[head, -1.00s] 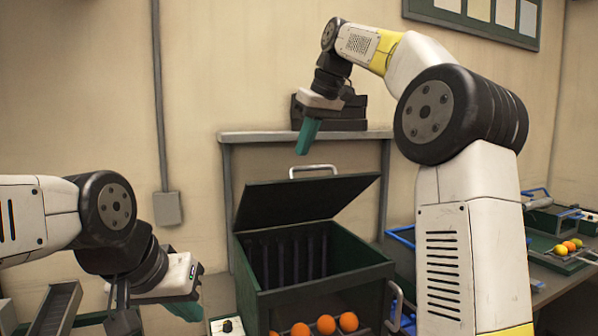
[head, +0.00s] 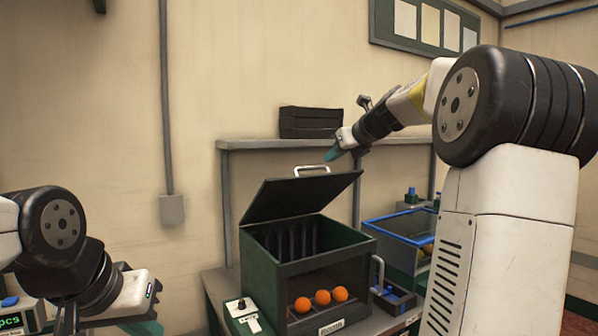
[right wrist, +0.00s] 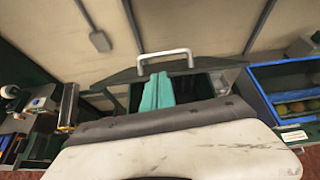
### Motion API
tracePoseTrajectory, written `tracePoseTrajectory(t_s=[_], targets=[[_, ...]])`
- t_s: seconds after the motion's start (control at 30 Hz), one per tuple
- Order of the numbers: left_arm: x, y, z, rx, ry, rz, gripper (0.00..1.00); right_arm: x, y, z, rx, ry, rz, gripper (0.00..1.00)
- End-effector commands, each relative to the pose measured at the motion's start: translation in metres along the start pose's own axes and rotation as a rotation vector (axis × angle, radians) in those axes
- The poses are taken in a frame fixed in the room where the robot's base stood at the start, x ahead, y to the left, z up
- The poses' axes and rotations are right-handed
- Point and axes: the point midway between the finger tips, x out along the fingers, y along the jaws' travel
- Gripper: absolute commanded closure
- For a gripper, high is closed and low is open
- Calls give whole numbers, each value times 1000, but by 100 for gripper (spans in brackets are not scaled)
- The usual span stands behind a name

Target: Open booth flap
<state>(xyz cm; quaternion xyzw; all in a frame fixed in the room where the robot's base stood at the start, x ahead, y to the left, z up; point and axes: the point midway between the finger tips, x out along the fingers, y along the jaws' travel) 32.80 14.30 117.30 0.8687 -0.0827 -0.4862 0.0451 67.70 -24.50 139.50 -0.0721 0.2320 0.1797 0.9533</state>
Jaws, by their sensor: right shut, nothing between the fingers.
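The booth (head: 262,285) is a dark green box with a window at its front. Its black flap (head: 290,197) stands raised and tilted over the open top, with a light handle (head: 312,170) on its upper edge. My right gripper (head: 333,154) is shut and empty, a little above and to the right of the handle and apart from it. In the right wrist view its teal fingers (right wrist: 157,92) lie together, with the handle (right wrist: 165,57) beyond them. My left gripper (head: 140,325) is at the lower left, cut off by the frame edge; its jaws cannot be judged.
Three oranges (head: 322,298) sit behind the booth's front window. A grey shelf (head: 245,144) with a black crate (head: 310,122) stands behind. A blue-rimmed bin (head: 400,240) is to the right. A small control box (head: 243,312) stands at the booth's left front.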

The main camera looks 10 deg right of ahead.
Motion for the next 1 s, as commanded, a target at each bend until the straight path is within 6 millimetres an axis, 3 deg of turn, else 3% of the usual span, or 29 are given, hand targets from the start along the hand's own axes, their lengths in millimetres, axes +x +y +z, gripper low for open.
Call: tracePoseTrajectory(t_s=[0.17,0.7,1.0], targets=[[0,0,0,0,0,0,100,6,-6,-3,79,-9,-16,100],[0,0,0,0,0,0,100,90,-6,-1,72,-9,-14,100],[0,0,0,0,0,0,100,99,-7,-1,72,-9,-15,100]])
